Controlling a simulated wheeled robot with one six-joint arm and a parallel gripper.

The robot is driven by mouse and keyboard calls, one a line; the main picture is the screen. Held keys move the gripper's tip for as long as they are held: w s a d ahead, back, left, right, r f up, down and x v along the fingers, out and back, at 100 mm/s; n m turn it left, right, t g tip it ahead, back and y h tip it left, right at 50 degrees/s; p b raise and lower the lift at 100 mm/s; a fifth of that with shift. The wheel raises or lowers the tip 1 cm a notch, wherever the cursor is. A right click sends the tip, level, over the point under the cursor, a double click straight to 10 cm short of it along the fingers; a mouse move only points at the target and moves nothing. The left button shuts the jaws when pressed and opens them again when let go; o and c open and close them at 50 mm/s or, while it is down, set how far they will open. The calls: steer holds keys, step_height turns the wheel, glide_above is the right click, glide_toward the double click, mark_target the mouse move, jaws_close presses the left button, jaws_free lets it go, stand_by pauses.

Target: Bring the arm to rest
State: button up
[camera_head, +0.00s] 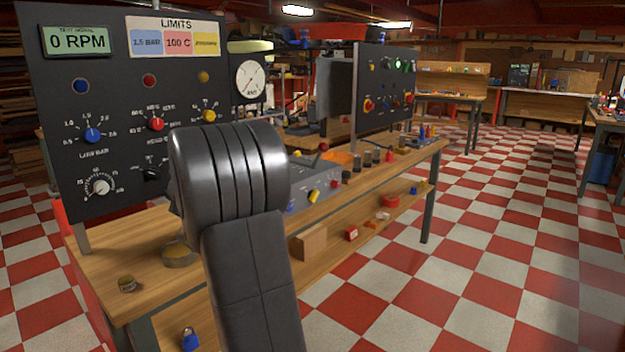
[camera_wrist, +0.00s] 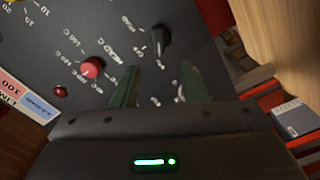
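My gripper (camera_wrist: 158,72) shows in the wrist view with its two dark green fingers apart and nothing between them. It faces the black control panel (camera_wrist: 120,30), close to its lower part. A black knob (camera_wrist: 160,40) lies just beyond the fingertips and a red knob (camera_wrist: 91,67) to their left; I cannot tell any contact. In the head view my arm stands in front of the bench, and its dark links hide the gripper. There the panel (camera_head: 110,60) shows a 0 RPM display (camera_head: 77,40), with blue (camera_head: 92,135), red (camera_head: 155,124) and yellow (camera_head: 209,116) knobs.
The wooden bench (camera_head: 150,262) carries the panel, a grey control box (camera_head: 315,185) and small parts. A second black panel (camera_head: 385,85) stands further back. The red and white checked floor (camera_head: 480,230) is open on the right.

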mark_target(156, 173)
steer(key=x, duration=1)
steer(key=shift+w+r+p, duration=0.1)
steer(key=shift+r+p, duration=0.2)
steer(key=shift+p, duration=0.05)
steer(key=shift+d+r+m+p, duration=0.1)
steer(key=shift+r+m+p, duration=0.05)
steer(key=shift+m+p, duration=0.8)
steer(key=m+p, duration=0.4)
steer(key=p, duration=0.2)
steer(key=shift+m, duration=0.35)
steer(key=m+p, duration=0.4)
steer(key=p, duration=0.2)
steer(key=shift+p, duration=0.4)
steer(key=shift+m+p, duration=0.6)
steer(key=shift+p, duration=0.2)
steer(key=shift+w+d+f, duration=0.1)
steer(key=shift+d+f, duration=0.05)
steer(key=shift+f, duration=0.1)
